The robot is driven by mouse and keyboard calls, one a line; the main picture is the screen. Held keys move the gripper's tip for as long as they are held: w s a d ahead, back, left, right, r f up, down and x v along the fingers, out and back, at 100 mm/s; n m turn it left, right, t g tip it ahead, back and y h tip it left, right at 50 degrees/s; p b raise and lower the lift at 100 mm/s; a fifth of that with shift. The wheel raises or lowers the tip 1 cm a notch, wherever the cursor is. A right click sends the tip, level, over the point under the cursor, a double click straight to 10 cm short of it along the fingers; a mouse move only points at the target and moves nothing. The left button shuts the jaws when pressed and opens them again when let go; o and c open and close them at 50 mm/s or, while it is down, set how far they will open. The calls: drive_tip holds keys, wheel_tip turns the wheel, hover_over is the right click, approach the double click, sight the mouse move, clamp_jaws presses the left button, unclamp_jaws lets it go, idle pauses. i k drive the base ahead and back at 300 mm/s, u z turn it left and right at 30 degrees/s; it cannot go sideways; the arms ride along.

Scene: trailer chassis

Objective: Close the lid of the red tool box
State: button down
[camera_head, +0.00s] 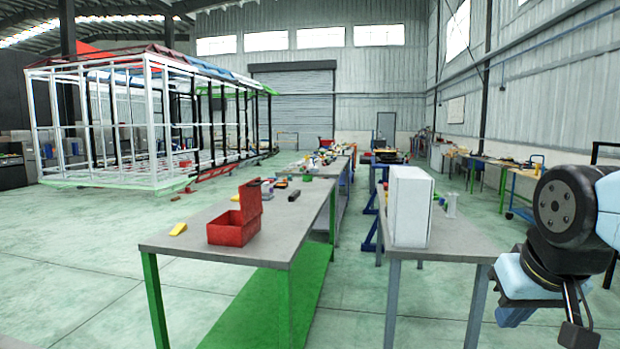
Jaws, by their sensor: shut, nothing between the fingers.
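The red tool box (233,229) sits on the near grey bench with green legs, towards the bench's front. Its lid (251,200) stands open and roughly upright at the right side of the box. My gripper (578,335) is at the lower right edge of the view, pointing down, beyond the right-hand table. It is shut and empty, well apart from the tool box. The inside of the box is mostly hidden.
A tall white box (409,206) stands on the right-hand table (462,241). A floor gap separates the two tables. Open floor (70,280) lies at left.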

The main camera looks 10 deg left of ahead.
sight(250, 194)
drive_tip(key=z, duration=0.05)
drive_tip(key=i, duration=1.05)
drive_tip(key=u, duration=0.75)
drive_tip(key=i, duration=0.4)
drive_tip(key=u, duration=0.25)
drive_tip(key=k, duration=0.95)
drive_tip(key=u, duration=0.15)
drive_tip(key=i, duration=0.95)
drive_tip(key=z, duration=0.05)
